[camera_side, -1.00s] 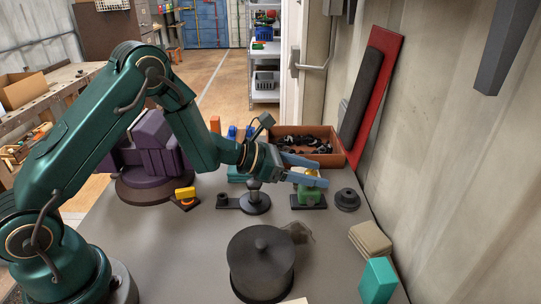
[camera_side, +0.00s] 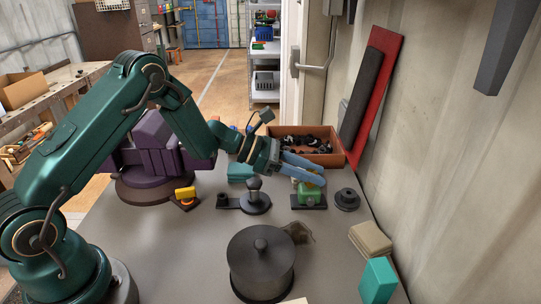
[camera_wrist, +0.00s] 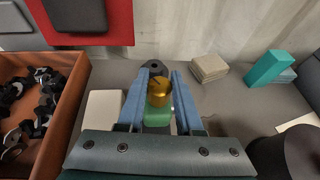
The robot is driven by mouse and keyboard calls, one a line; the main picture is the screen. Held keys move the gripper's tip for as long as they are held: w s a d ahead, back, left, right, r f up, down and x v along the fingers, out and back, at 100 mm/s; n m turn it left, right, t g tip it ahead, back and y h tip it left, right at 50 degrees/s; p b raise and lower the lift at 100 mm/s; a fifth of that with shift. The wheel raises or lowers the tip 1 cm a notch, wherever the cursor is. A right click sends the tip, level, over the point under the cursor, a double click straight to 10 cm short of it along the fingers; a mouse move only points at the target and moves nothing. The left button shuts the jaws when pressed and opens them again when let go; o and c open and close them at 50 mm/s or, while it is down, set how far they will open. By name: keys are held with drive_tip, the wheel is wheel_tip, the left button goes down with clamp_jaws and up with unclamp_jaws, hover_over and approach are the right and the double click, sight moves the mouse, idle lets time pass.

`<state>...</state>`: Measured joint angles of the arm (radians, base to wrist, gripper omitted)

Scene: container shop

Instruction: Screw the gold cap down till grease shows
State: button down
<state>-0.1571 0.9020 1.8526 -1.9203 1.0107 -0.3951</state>
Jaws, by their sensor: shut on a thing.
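The gold cap (camera_wrist: 158,94) is round and sits on top of a green body (camera_wrist: 157,116) in the wrist view. In the side view the green body (camera_side: 309,195) stands upright on a small black base (camera_side: 308,206). There the blue fingers cover most of the cap. My gripper (camera_wrist: 159,80) has its two blue fingers on either side of the cap and is shut on it. My gripper also shows in the side view (camera_side: 321,178), reaching in from the left. The seam under the cap is too small to make out, and I see no grease.
A black ring-shaped part (camera_side: 347,199) stands close right of the green body. A dark ball-topped post (camera_side: 255,197) stands to its left. An orange bin (camera_side: 330,160) of black parts is behind. A large dark pot (camera_side: 261,268) stands in front. The wall is close on the right.

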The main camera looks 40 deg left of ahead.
drive_tip(key=shift+m+g+h, duration=0.8)
drive_tip(key=shift+m+g, duration=0.1)
drive_tip(key=shift+m, duration=0.1)
drive_tip(key=c, duration=0.6)
unclamp_jaws()
drive_tip(key=shift+o, duration=0.2)
drive_tip(key=v, duration=0.5)
